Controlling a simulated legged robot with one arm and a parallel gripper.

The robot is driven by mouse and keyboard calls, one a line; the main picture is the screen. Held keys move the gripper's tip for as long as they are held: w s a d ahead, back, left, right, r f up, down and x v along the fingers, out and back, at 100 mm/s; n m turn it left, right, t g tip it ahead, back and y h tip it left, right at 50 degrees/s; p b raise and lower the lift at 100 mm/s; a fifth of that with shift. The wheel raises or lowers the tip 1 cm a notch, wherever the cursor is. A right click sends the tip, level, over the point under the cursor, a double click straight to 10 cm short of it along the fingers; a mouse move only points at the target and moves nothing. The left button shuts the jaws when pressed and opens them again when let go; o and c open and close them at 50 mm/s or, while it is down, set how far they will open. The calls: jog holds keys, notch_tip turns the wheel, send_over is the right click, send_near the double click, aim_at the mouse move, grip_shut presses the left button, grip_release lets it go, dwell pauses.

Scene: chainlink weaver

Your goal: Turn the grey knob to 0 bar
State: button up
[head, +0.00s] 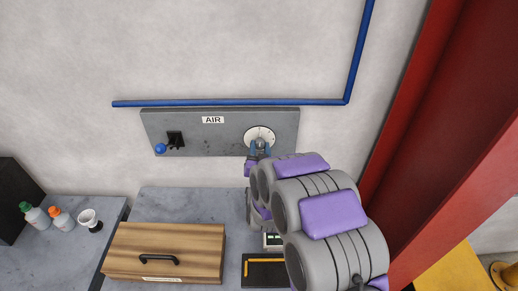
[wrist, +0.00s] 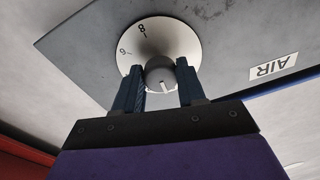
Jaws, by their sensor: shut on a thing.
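The grey knob (wrist: 160,74) sits at the centre of a round white dial (wrist: 171,35) on the grey AIR panel (head: 220,120). A white mark shows on the knob's face in the wrist view. The dial figures 8 and 6 can be read there; the rest of the scale is hidden or out of view, so the 0 mark does not show. My gripper (wrist: 160,85) is at the knob, with one dark blue finger on each side of it, shut on it. In the head view the gripper (head: 260,149) covers the dial's lower part (head: 259,132) and the knob.
A blue ball-ended lever (head: 160,148) is at the panel's left. A blue pipe (head: 230,102) runs above. A wooden box (head: 165,253) with a black handle, bottles (head: 62,219) and a cup stand on the bench below. A red beam (head: 440,180) rises close at right.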

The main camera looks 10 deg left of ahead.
jog(key=n, duration=0.4)
jog(key=shift+f, duration=0.1)
jog(key=shift+n, duration=0.4)
jog(key=shift+r, duration=0.25)
jog(key=o, duration=0.7)
jog(key=shift+w, duration=0.1)
jog(key=o, duration=0.4)
jog(key=shift+a+f, duration=0.1)
jog(key=shift+a, duration=0.05)
jog(key=shift+c, duration=0.2)
jog(key=shift+d+f, duration=0.1)
jog(key=shift+d, duration=0.1)
